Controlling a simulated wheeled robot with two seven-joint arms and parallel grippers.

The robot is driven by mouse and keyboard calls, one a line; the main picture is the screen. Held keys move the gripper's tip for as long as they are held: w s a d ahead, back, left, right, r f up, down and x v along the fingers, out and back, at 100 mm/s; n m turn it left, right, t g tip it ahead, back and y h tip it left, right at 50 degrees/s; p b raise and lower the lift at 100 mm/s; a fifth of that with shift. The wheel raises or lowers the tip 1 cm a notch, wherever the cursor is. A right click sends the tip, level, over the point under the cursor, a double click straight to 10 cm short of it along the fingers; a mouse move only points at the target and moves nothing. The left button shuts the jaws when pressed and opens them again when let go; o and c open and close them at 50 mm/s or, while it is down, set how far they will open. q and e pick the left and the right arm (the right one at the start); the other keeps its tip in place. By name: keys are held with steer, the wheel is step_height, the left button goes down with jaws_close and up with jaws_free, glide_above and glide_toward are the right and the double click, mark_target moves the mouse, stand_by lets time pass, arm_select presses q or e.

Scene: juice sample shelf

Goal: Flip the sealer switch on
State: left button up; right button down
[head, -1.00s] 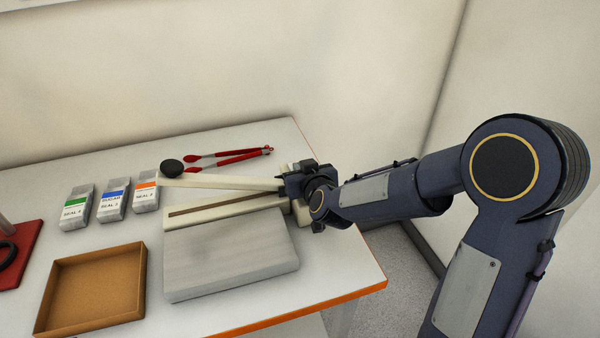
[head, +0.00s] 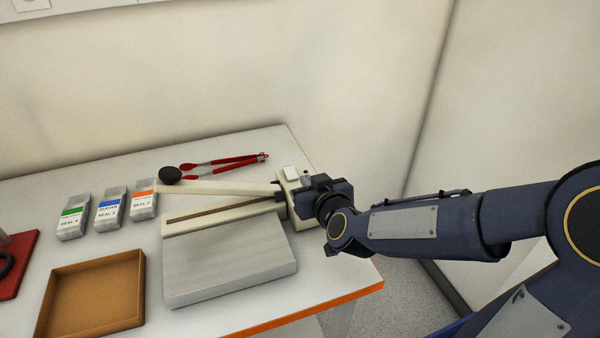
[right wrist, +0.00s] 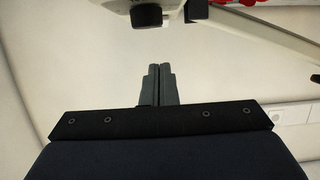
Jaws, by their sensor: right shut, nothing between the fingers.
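The cream sealer (head: 225,215) lies on the table, with a long arm (head: 225,187) ending in a round black knob (head: 170,175). A white piece that looks like its switch (head: 291,173) sits on the housing at its right end; whether it is on or off I cannot tell. My right gripper (head: 306,183) is beside that housing, just right of the white piece, and partly hides the housing. In the right wrist view its fingers (right wrist: 158,70) are shut and empty, with part of the sealer (right wrist: 172,8) beyond them. My left gripper is not in view.
A grey platform (head: 230,262) adjoins the sealer's front. Red tongs (head: 225,163) lie behind it. Several labelled pouches (head: 108,209) and a brown tray (head: 92,290) are to the left, with a red board (head: 14,268) at the far left. The table's right edge is near my right gripper.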

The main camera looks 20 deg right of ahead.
steer(key=shift+v, duration=1.15)
steer(key=shift+s+f, duration=0.1)
steer(key=shift+f, duration=0.05)
steer(key=s+f+m+g+y, duration=0.1)
steer(key=s+g, duration=0.3)
steer(key=s, duration=0.8)
steer(key=s+d+f+m+g+y, duration=0.1)
steer(key=s+g, duration=0.4)
steer(key=s, duration=0.7)
step_height(320, 180, down, 2)
steer(key=shift+s+d+f+y, duration=0.15)
steer(key=shift+s+d+y, duration=0.15)
steer(key=shift+y, duration=0.3)
